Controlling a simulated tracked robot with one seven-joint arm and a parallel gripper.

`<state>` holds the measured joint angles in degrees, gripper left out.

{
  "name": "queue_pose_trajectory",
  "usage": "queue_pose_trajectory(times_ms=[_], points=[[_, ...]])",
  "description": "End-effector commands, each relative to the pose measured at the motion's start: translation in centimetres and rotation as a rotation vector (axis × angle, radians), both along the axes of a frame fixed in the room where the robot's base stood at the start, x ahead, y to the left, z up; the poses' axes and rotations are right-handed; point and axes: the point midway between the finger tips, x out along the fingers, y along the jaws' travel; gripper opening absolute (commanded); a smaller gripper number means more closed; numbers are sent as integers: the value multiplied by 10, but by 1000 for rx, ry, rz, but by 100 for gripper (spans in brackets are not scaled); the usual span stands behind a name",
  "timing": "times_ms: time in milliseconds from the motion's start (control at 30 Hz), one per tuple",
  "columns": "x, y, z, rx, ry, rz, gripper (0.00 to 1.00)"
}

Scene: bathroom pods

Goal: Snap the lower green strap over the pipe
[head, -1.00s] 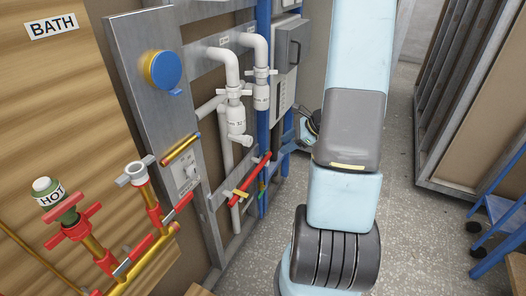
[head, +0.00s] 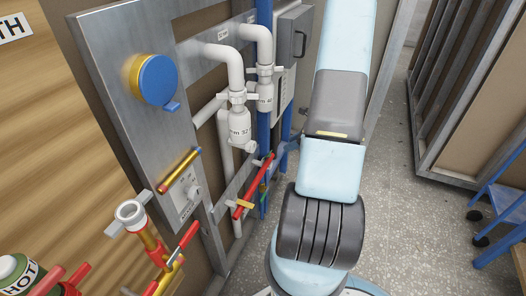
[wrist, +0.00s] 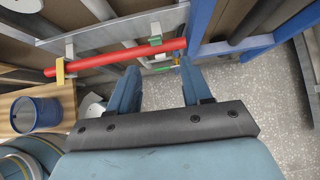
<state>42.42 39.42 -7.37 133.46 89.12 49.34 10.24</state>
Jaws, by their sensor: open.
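A red pipe (head: 255,182) runs along the wall frame at a slant in the head view. It crosses the upper part of the wrist view (wrist: 115,56). A small green piece (wrist: 160,57), seemingly the green strap, lies just below the pipe in the wrist view. It seems to hang off the pipe rather than over it, but is too small to be sure. A yellow strap (wrist: 60,72) sits at the pipe's left end. My gripper (wrist: 158,68) is open and empty. Its fingertips are on either side of the green piece in the picture; contact cannot be told. My arm hides it in the head view.
A grey bracket (wrist: 155,32) meets the red pipe. Blue uprights (head: 264,120) and white pipes (head: 238,90) stand close by. A blue cap (head: 157,80) juts from the panel. Blue steps (head: 500,210) stand at right. Floor (head: 400,200) between is clear.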

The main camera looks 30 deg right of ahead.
Motion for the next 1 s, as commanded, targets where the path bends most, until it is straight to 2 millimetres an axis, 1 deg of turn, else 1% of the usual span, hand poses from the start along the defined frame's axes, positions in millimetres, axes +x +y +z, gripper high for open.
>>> queue_pose_trajectory(times_ms=[33, 200, 500, 767, 1000], points=[[5, 7, -4, 3, 1, 11, 49], [24, 27, -23, 3, 3, 28, 49], [55, 54, -61, 2, 3, 36, 49], [74, 70, -85, 1, 1, 37, 49], [81, 74, -92, 1, -1, 35, 49]])
